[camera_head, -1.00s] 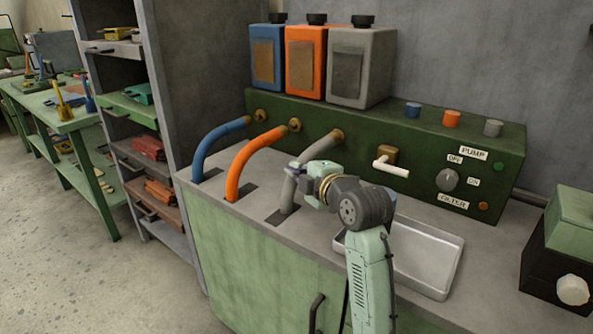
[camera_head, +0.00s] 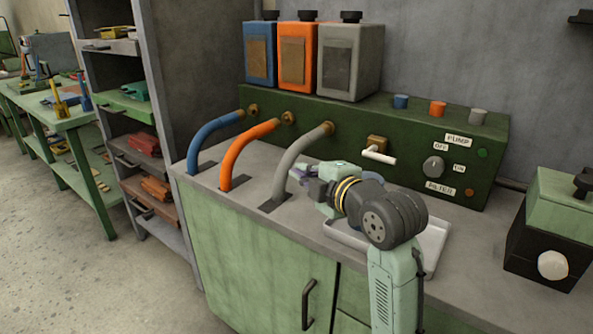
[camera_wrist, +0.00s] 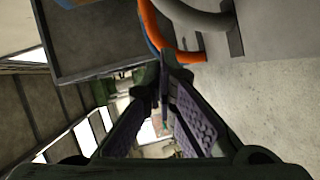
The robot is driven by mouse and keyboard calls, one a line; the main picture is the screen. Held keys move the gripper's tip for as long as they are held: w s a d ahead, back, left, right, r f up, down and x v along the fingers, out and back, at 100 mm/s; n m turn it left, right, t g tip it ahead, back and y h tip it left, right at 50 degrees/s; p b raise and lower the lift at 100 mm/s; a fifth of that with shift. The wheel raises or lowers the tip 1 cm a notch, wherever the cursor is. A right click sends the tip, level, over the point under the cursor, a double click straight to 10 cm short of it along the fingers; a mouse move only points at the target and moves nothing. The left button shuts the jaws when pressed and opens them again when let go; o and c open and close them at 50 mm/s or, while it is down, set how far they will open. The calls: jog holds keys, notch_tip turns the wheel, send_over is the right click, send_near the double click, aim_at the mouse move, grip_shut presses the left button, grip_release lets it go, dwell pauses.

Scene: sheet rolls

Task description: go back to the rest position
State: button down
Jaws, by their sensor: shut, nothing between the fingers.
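My gripper (camera_head: 300,174) is shut and empty above the grey counter, just in front of the grey hose (camera_head: 299,158). In the wrist view the fingers of my gripper (camera_wrist: 163,68) come together with nothing between them. The blue hose (camera_head: 208,137) and the orange hose (camera_head: 245,150) curve from the green pump box (camera_head: 405,140) down into dark slots, left of my gripper. The orange hose also shows in the wrist view (camera_wrist: 152,26). Whether the gripper touches the grey hose I cannot tell.
A metal tray (camera_head: 436,240) lies on the counter (camera_head: 470,262), partly behind my arm. A white-handled tap (camera_head: 380,155) and a selector knob (camera_head: 433,167) sit on the pump box. A black and green box (camera_head: 545,245) stands at the right. A shelf unit (camera_head: 160,100) stands at the left.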

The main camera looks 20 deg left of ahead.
jog(key=shift+s+d, duration=0.15)
jog(key=shift+s, duration=0.05)
jog(key=shift+r, duration=0.1)
